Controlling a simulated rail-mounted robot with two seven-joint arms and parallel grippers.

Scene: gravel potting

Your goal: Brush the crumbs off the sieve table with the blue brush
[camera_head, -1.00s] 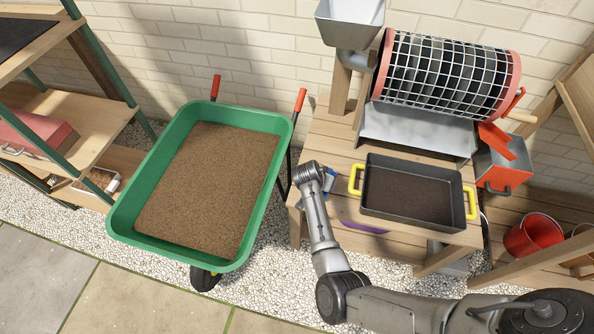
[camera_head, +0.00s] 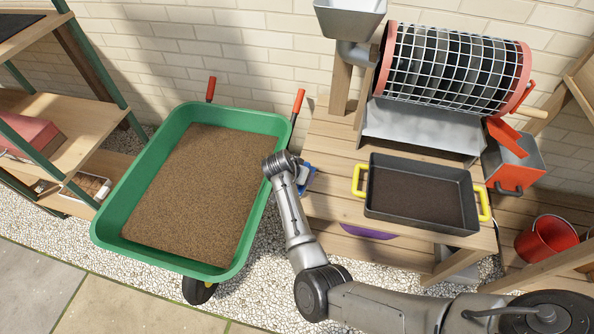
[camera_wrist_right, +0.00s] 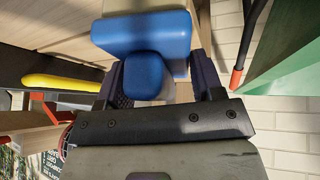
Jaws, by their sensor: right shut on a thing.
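The sieve table (camera_head: 330,150) is a slatted wooden bench at centre right in the head view. My right gripper (camera_wrist_right: 163,78) is shut on the blue brush (camera_wrist_right: 145,35), whose blue block fills the top middle of the right wrist view. In the head view the brush (camera_head: 308,179) shows only as a small blue patch beside my right wrist, at the table's left edge near the wheelbarrow. Its bristles are mostly hidden. I cannot make out crumbs on the table top. My left gripper is not in view.
A dark tray (camera_head: 470,205) with yellow handles and dark soil stands on the table, below the drum sieve (camera_head: 527,70). A green wheelbarrow (camera_head: 112,215) full of brown soil stands to the left. A red bucket (camera_head: 541,238) is at right. The table's left strip looks free.

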